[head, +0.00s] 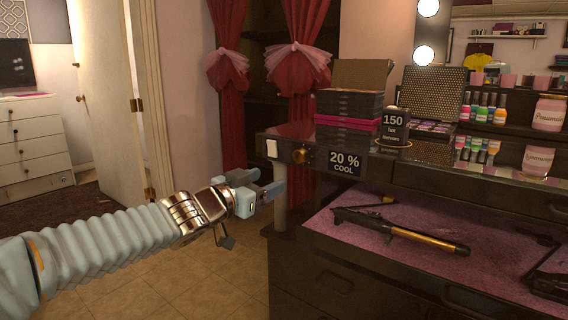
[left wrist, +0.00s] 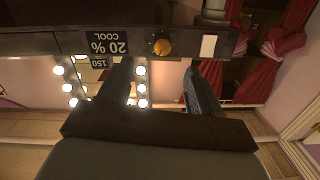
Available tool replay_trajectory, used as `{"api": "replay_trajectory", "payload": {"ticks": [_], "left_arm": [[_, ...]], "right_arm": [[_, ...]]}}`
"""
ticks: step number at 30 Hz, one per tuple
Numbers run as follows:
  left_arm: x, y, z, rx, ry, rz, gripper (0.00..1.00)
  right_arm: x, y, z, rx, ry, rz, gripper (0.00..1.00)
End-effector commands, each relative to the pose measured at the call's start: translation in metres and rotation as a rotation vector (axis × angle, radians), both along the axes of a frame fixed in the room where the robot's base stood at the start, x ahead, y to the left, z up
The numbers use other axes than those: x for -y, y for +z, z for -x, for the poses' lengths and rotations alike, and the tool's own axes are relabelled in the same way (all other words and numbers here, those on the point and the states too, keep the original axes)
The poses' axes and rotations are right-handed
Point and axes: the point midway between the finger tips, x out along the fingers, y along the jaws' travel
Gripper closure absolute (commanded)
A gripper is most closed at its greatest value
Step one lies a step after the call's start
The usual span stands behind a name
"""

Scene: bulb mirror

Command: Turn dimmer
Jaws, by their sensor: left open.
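The dimmer is a small round brass knob (head: 300,155) on the front edge of the dark vanity (head: 345,142). It sits between a white switch plate (head: 271,148) and a black label reading "20 % COOL" (head: 344,162). My left gripper (head: 264,184) is open and empty, in front of the vanity, a little left of and below the knob in the head view. In the left wrist view, the knob (left wrist: 162,46) shows beyond the gap between my two fingers (left wrist: 158,88), apart from them. My right gripper is in neither view.
A "150" sign (head: 394,124), stacked boxes (head: 347,104) and an open palette (head: 435,95) stand on the vanity top. A pink-lined open drawer (head: 335,240) with a styling tool (head: 400,231) lies below right. Lit bulbs (head: 425,55) line the mirror. Tiled floor at left is free.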

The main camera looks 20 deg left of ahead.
Motion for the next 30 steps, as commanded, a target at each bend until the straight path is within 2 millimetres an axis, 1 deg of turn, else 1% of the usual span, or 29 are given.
{"api": "replay_trajectory", "payload": {"ticks": [1, 2, 5, 8, 12, 18, 21, 25, 30], "left_arm": [[-0.003, 0.010, 0.004, 0.021, 0.003, -0.006, 0.36], [-0.004, 0.014, 0.005, 0.030, 0.005, -0.008, 0.36], [-0.003, 0.017, -0.001, 0.035, 0.005, -0.012, 0.36], [0.003, 0.015, -0.017, 0.034, 0.003, -0.011, 0.36], [0.013, 0.014, -0.048, 0.032, 0.003, -0.012, 0.36], [0.026, 0.016, -0.091, 0.033, 0.003, -0.012, 0.36], [0.031, 0.017, -0.107, 0.033, 0.004, -0.012, 0.36], [0.035, 0.017, -0.120, 0.033, 0.004, -0.012, 0.36], [0.037, 0.016, -0.126, 0.033, 0.005, -0.011, 0.36]], "right_arm": [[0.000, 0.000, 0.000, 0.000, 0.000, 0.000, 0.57], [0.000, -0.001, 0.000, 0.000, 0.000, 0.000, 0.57], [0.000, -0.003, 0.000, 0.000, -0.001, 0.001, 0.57], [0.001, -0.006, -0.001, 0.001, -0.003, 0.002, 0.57], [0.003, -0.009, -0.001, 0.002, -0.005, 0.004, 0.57], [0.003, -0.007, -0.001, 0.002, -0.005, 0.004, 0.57], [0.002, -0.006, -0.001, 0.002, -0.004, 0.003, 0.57], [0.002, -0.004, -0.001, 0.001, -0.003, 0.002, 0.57], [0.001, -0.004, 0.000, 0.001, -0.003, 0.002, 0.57]]}}
